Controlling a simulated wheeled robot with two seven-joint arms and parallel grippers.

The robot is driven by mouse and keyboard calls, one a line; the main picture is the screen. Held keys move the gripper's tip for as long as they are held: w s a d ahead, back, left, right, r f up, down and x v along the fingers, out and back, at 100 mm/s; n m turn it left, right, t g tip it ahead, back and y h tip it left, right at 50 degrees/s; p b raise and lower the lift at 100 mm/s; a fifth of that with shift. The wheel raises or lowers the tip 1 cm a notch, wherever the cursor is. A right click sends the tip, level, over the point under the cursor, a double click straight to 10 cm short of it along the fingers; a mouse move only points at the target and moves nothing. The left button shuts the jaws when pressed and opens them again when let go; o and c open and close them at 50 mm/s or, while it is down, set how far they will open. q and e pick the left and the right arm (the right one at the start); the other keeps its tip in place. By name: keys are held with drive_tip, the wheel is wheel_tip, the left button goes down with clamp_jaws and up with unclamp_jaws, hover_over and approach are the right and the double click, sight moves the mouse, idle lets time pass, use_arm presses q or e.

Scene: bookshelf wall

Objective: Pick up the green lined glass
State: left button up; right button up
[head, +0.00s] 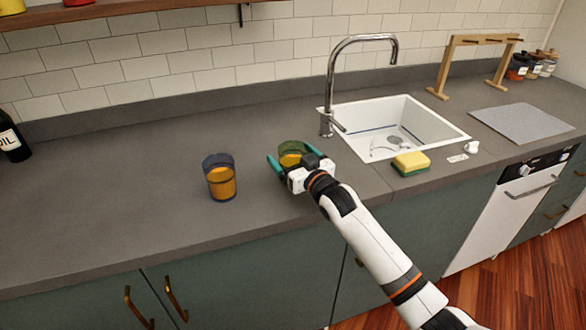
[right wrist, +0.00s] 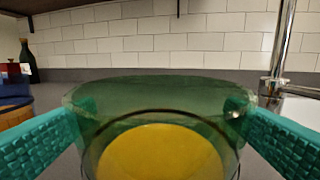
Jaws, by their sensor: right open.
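The green lined glass (head: 291,147) stands on the grey counter left of the sink, with orange-yellow contents or lower part. My right gripper (head: 294,160) is open, its teal fingers on either side of the glass. In the right wrist view the green glass (right wrist: 160,92) fills the middle between the two fingers, which are spread wide; whether they touch it is unclear. Its lower part is hidden by the gripper in the head view. My left gripper is not in view.
A blue-rimmed glass (head: 220,178) stands to the left on the counter (head: 120,200). The white sink (head: 440,122) and faucet (head: 330,90) are to the right, with a yellow-green sponge (head: 411,162) at the sink's front edge. A dark oil bottle (head: 12,140) is far left.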

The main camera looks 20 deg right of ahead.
drive_tip(key=shift+c, duration=0.5)
drive_tip(key=c, duration=1.2)
drive_tip(key=shift+r, duration=0.2)
